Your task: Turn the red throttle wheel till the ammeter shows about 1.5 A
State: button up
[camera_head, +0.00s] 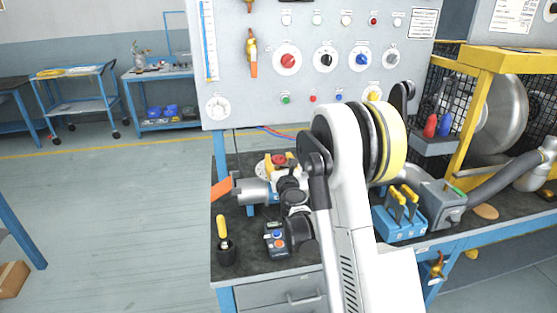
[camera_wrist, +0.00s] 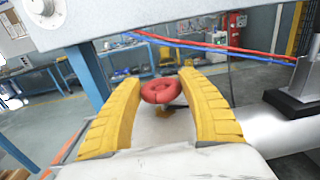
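The red throttle wheel (camera_wrist: 161,91) shows in the wrist view between the yellow fingers of my gripper (camera_wrist: 159,80). Part of a round dial (camera_wrist: 42,7) also shows at the top of the wrist view.
The grey panel (camera_head: 270,100) with several knobs rises behind the bench. Red and blue hoses (camera_wrist: 210,47) run behind the wheel.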

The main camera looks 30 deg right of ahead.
jog(key=shift+c, duration=0.9)
jog(key=shift+w+a+m+g+h, duration=0.15)
jog(key=shift+m+g+h, duration=0.45)
jog(key=shift+m+h, duration=0.5)
jog(key=shift+m+g+h+b, duration=0.3)
jog(key=shift+m+g+h, duration=0.9)
jog(key=shift+h, duration=0.8)
jog(key=o, duration=1.2)
jog(key=shift+s, duration=0.2)
jog(key=v, duration=1.1)
jog(key=shift+s+a, duration=0.2)
jog(key=shift+s, duration=0.1)
